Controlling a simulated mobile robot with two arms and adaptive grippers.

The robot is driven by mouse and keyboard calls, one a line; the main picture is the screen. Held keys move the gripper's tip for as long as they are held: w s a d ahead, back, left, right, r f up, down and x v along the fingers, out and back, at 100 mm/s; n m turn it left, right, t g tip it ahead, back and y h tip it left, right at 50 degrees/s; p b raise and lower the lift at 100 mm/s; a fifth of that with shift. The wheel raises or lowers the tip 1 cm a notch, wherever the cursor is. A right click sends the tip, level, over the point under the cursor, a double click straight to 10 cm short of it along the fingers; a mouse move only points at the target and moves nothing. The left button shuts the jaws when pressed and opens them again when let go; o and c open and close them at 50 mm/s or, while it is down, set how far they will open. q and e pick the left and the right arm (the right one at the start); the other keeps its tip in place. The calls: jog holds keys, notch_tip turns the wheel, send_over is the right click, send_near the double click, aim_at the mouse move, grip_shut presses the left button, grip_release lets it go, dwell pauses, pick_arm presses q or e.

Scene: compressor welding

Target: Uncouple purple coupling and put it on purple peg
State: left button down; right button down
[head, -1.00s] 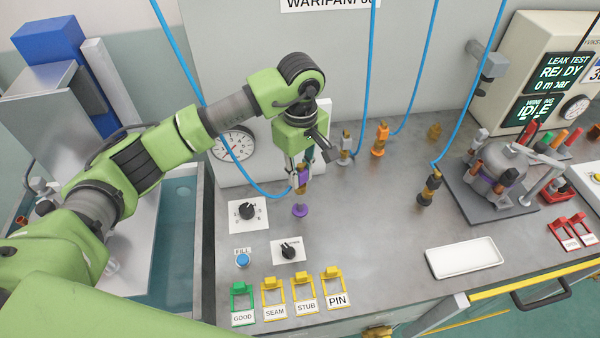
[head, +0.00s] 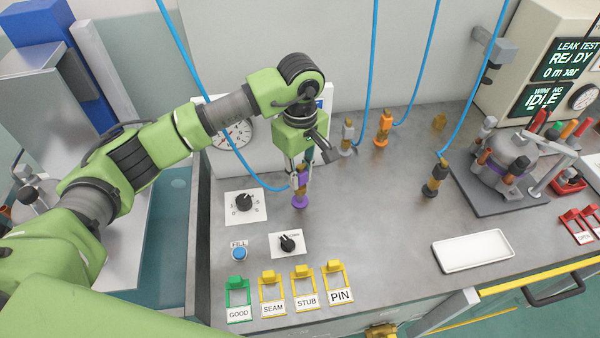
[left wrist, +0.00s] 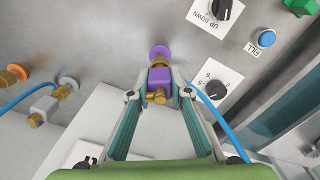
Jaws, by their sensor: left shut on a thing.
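My left gripper (head: 301,175) is shut on the purple coupling (left wrist: 160,79), a purple block with brass ends and a blue hose. The purple peg (head: 300,203) stands on the bench directly below it. In the left wrist view, the round purple peg (left wrist: 160,52) is in line with the coupling's brass end, between my left fingertips (left wrist: 159,88). The two look in contact or nearly so; I cannot tell how far the coupling sits on the peg. My right gripper is in neither view.
Grey (head: 347,132), orange (head: 383,128) and black (head: 434,180) couplings with blue hoses stand to the right. Knob panels (head: 244,204) and a blue FILL button (head: 239,254) lie in front. A white tray (head: 473,254) is at right; the bench between is clear.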

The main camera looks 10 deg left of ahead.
pick_arm(q)
jog(key=shift+f+b, duration=0.9)
jog(key=shift+f, duration=0.2)
jog(key=c, duration=1.8)
grip_release()
jog(key=shift+r, duration=0.1)
notch_tip(320, 180, up, 12)
